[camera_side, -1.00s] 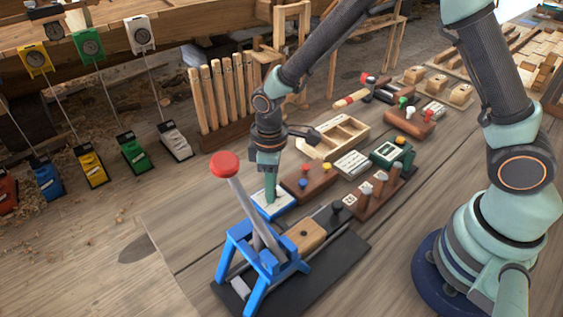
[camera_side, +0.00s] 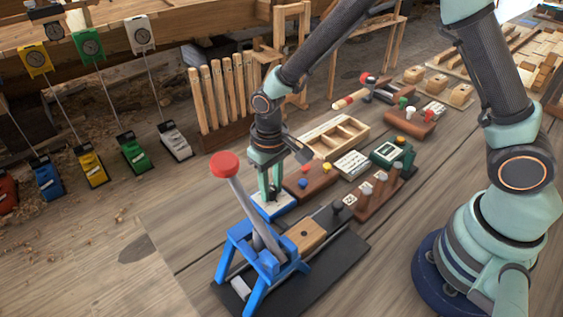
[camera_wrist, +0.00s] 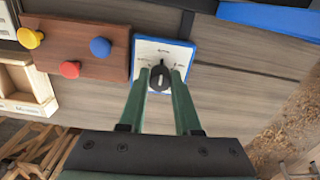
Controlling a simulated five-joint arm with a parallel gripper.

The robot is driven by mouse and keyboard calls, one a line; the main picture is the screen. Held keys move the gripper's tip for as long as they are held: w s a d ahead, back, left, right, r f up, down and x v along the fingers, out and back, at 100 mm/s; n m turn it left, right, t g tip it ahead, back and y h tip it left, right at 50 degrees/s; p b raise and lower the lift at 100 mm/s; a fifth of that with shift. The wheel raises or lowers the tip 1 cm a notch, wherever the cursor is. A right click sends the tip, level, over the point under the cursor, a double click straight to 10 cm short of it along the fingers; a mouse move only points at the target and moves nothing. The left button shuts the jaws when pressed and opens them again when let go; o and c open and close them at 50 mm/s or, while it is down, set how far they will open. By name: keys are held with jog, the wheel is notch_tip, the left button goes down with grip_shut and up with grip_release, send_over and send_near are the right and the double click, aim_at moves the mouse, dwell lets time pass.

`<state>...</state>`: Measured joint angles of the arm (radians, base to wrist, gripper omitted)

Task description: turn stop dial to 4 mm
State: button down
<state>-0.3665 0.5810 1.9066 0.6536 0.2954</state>
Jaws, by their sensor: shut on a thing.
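The stop dial is a dark knob (camera_wrist: 159,78) on a white plate with a blue edge (camera_wrist: 180,50); marks ring the knob, too small to read. In the side view the plate (camera_side: 270,208) lies on the bench behind the blue lever press, and the knob is hidden by my gripper. My gripper (camera_wrist: 161,80) points down at the plate, its two green fingers on either side of the knob and shut on it. It also shows in the side view (camera_side: 270,192). The knob's pointer setting cannot be told.
A wooden block with red, yellow and blue knobs (camera_wrist: 85,48) sits right beside the plate. The blue press with a red-topped lever (camera_side: 262,255) stands in front. A wooden tray (camera_side: 335,138) and peg blocks lie behind and to the right. Bare bench lies to the left.

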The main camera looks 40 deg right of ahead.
aim_at(272, 188)
dwell(0.5)
jog(key=c, duration=0.6)
grip_release()
notch_tip(272, 188, up, 12)
jog(key=shift+d+r, duration=0.1)
jog(key=shift+r, duration=0.05)
jog(key=s+d+r+t, duration=0.2)
jog(key=s+d+r, duration=0.2)
jog(key=d, duration=0.3)
jog(key=s+d+r+t, duration=0.3)
jog(key=s+d+r, duration=0.2)
jog(key=d+r, duration=0.1)
jog(key=shift+d+m+t, duration=0.3)
jog(key=shift+d+m, duration=0.1)
jog(key=shift+d, duration=0.25)
